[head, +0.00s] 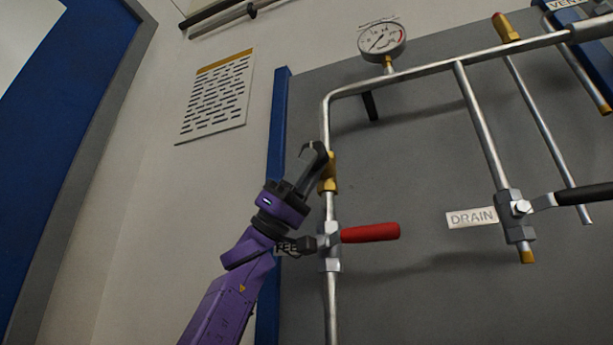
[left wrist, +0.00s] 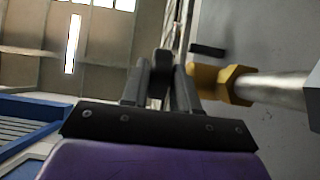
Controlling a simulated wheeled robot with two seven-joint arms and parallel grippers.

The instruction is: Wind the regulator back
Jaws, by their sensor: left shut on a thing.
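The regulator is a brass body (head: 329,172) on the vertical pipe at the left edge of the grey panel. In the left wrist view its brass body (left wrist: 215,82) is just right of my fingers, with a silver pipe running off to the right. My left gripper (head: 314,154) is at the regulator from the left side. In the left wrist view its fingers (left wrist: 161,82) are shut on a dark, rounded part beside the brass, seemingly the regulator's knob. The fingers hide most of this knob in the head view. My right gripper is not in view.
A valve with a red handle (head: 370,233) sits just below the regulator, its feed label partly hidden by my arm. A pressure gauge (head: 382,41) is above. A drain valve (head: 515,208) with a black handle (head: 585,194) stands right. The wall at left is clear around a notice (head: 216,95).

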